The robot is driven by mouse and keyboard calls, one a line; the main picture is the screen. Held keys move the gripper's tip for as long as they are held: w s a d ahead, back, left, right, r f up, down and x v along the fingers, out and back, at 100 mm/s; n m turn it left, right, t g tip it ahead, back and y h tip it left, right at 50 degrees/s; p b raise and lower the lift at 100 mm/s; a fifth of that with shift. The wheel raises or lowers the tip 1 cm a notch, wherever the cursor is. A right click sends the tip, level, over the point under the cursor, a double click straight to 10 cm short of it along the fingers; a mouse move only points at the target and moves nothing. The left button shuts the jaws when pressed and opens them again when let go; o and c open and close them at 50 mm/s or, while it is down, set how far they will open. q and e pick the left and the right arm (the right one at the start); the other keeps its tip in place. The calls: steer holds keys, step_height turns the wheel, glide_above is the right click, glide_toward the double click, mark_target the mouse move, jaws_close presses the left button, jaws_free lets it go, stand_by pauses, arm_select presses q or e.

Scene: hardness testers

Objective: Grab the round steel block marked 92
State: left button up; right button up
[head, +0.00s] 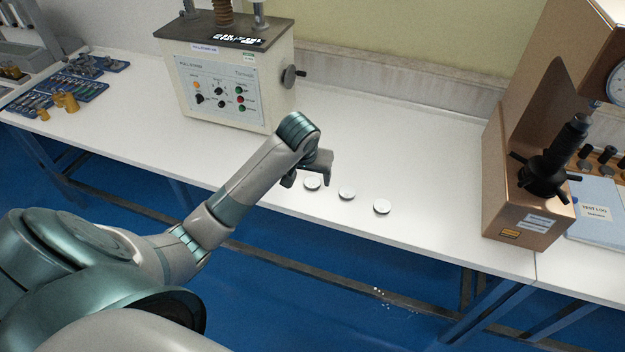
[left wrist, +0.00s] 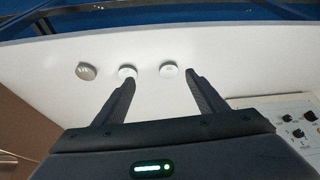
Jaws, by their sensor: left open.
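Three small round steel blocks lie in a row on the white table. The left block (head: 312,183) is nearest my left gripper (head: 308,180); the middle block (head: 347,194) and the right block (head: 382,206) lie farther right. In the left wrist view the row appears reversed: left block (left wrist: 169,70), middle block (left wrist: 127,71), right block (left wrist: 86,72). My left gripper's fingers (left wrist: 159,79) are apart and empty, with the left block appearing between the fingertips and the middle block by one tip. The marks on the blocks are too small to read. My right gripper is out of view.
A cream tester with a control panel (head: 222,84) stands behind the gripper. A brown tester (head: 525,200) stands at the right beside a blue test log (head: 597,208). Blue trays (head: 62,88) and brass pieces lie at the far left. The table around the blocks is clear.

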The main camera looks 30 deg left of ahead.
arm_select(q)
steer(key=shift+n, duration=0.4)
steer(key=w+a+r, duration=0.2)
steer(key=r, duration=0.1)
steer(key=shift+w, duration=0.1)
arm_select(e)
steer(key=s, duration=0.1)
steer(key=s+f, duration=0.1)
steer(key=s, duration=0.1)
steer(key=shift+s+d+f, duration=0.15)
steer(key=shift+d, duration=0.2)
arm_select(q)
steer(key=shift+f, duration=0.15)
steer(key=p, duration=0.3)
glide_toward(312, 181)
steer(key=f, duration=0.2)
steer(key=shift+w+d+f, duration=0.2)
steer(key=shift+d+f, duration=0.05)
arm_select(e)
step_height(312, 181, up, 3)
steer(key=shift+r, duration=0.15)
arm_select(q)
steer(key=shift+w+p, duration=0.1)
steer(key=shift+p, duration=0.25)
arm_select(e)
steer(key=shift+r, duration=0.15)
